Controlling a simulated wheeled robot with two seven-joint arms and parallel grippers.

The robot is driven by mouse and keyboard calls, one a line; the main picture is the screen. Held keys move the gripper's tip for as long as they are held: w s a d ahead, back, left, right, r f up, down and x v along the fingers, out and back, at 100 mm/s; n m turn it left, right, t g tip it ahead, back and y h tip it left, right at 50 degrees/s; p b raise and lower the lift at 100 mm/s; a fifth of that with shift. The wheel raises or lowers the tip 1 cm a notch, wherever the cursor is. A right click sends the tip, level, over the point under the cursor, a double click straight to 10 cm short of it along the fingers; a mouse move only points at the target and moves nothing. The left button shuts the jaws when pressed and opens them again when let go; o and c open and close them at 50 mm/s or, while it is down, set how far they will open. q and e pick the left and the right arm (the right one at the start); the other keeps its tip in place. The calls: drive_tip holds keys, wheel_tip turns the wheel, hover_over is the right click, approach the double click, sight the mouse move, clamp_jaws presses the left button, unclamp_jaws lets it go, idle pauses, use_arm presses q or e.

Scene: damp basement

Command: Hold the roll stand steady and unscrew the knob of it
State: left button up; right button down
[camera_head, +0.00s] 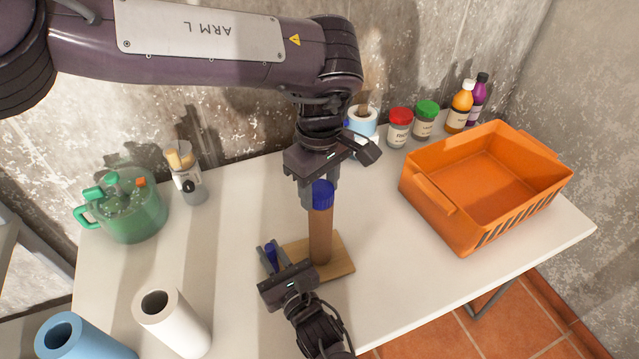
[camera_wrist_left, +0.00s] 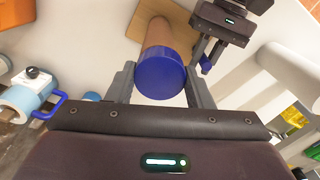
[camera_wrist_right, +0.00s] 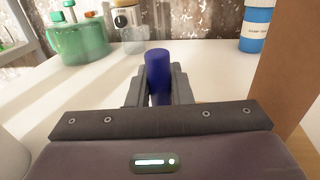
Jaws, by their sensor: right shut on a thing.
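The roll stand is a brown post (camera_head: 320,238) standing upright on a flat wooden base (camera_head: 340,267). Its blue knob (camera_head: 322,194) caps the post, and in the left wrist view the knob (camera_wrist_left: 160,83) lies between two spread fingers. My left gripper (camera_head: 320,200) comes from above and is open around the knob; contact is unclear. My right gripper (camera_head: 270,256) is low, left of the post, shut on an upright blue peg (camera_wrist_right: 158,75). The peg's lower end is hidden, so I cannot tell whether it joins the stand.
An orange crate (camera_head: 438,215) stands right on the white table (camera_head: 235,265). A green pot (camera_head: 130,212) and a small appliance (camera_head: 188,185) are left. White (camera_head: 178,325) and blue (camera_head: 85,338) rolls are at the front. Several jars and bottles line the wall.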

use_arm(q)
drive_tip(key=c, duration=0.5)
drive_tip(key=n, duration=0.6)
drive_tip(key=shift+n, duration=0.3)
drive_tip(key=shift+c, duration=0.2)
drive_tip(key=n, duration=1.8)
drive_tip(key=shift+n, duration=0.3)
drive_tip(key=n, duration=0.8)
drive_tip(key=shift+r+n, duration=0.1)
drive_tip(key=shift+n, duration=0.2)
drive_tip(key=n, duration=0.9)
